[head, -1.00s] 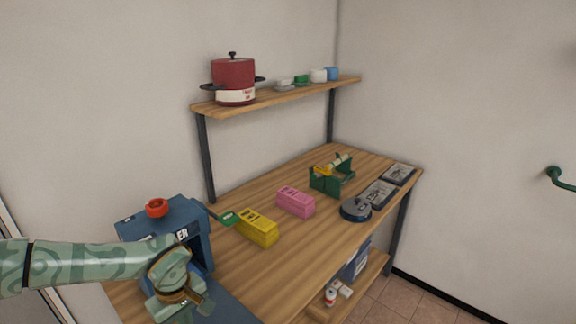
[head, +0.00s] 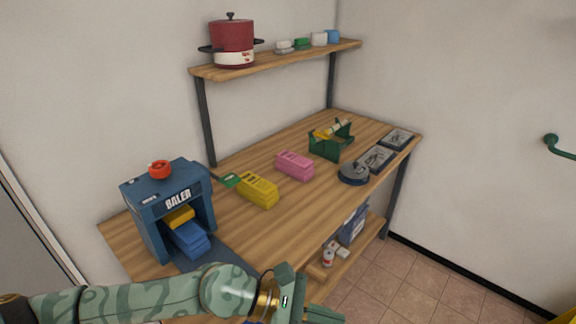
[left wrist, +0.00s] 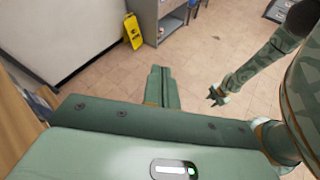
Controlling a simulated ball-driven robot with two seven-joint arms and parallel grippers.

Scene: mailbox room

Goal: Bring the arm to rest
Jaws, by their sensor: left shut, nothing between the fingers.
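My left arm comes in from the left along the bottom of the head view. Its gripper (head: 318,312) is at the bottom edge, in front of the workbench (head: 250,240) and clear of the things on it. In the left wrist view the left fingers (left wrist: 159,84) are together with nothing between them, pointing out over the tiled floor. My right gripper (left wrist: 215,95) shows small in the left wrist view, at the end of my other arm above the floor. Its finger opening is too small to judge.
A blue baler (head: 165,205) stands at the bench's left end with blue and yellow blocks inside. Yellow (head: 257,190) and pink (head: 294,165) blocks and a green dispenser (head: 330,142) are behind. A yellow floor sign (left wrist: 133,31) stands by the wall. Open floor lies right of the bench.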

